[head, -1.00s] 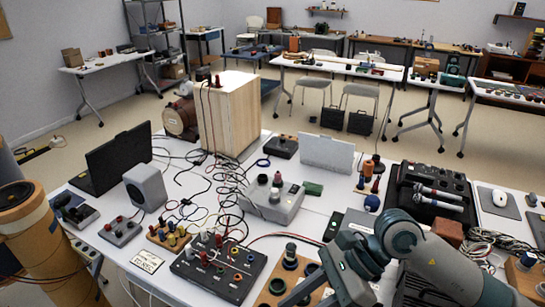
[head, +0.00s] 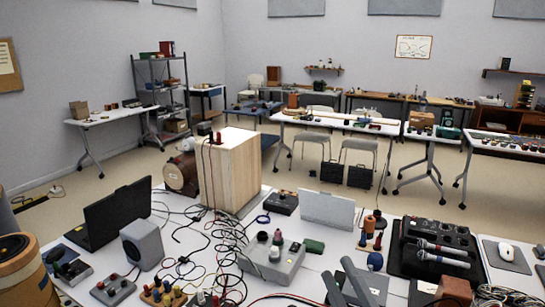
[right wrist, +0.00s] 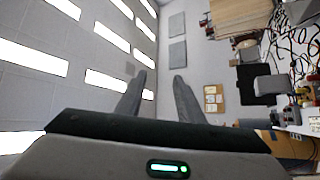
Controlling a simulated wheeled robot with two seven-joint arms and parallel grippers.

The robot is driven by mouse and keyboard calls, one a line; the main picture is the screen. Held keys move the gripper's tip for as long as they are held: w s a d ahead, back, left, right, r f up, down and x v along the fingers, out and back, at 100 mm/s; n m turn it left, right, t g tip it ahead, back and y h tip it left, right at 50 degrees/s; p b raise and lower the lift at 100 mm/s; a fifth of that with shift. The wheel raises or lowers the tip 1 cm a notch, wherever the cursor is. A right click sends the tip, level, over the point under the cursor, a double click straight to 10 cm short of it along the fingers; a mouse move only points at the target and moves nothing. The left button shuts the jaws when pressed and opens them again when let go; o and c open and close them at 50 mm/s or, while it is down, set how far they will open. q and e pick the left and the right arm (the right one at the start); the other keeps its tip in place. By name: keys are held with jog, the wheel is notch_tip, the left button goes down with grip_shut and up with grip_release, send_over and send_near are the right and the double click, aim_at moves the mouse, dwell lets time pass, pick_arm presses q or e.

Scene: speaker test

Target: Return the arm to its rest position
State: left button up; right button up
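My right gripper (head: 340,276) shows at the bottom edge of the head view, right of centre, with its grey fingers pointing up over the front of the white table (head: 315,262). In the right wrist view the two fingers (right wrist: 158,82) are spread apart with nothing between them, so it is open. That wrist view looks toward a wall and ceiling lights, with the workbench sideways at the right. The rest of my right arm is out of the head view. My left gripper is not in view.
A wooden speaker cabinet (head: 230,170) stands behind. Loose cables cover the table's middle. A tan cylinder (head: 22,275) stands at left.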

jog(key=s+d+f+m+g+h, duration=0.2)
jog(key=d+f+m+g+h, duration=0.15)
jog(key=f, duration=0.45)
jog(key=s+d+f+m+g+h, duration=0.2)
jog(key=d+f+m, duration=0.15)
jog(key=f, duration=0.35)
jog(key=s+d+f+m+g+h, duration=0.2)
jog(key=s+f+m+g+h, duration=0.15)
jog(key=f, duration=0.45)
jog(key=s+f+m+g+y, duration=0.15)
jog(key=s+f+g, duration=0.25)
jog(key=s+f, duration=0.45)
jog(key=s+f+m+g, duration=0.2)
jog(key=s+f+g, duration=0.3)
jog(key=s, duration=0.6)
notch_tip(320, 180, down, 31)
jog(key=s+g+b, duration=0.1)
jog(key=s, duration=0.1)
jog(key=s+d+f, duration=0.1)
jog(key=s+f, duration=0.7)
jog(key=s+d+f+g+b, duration=0.1)
jog(key=s+d+f, duration=0.1)
jog(key=s+f, duration=0.7)
jog(key=shift+s+d, duration=0.15)
jog(key=shift+d, duration=0.1)
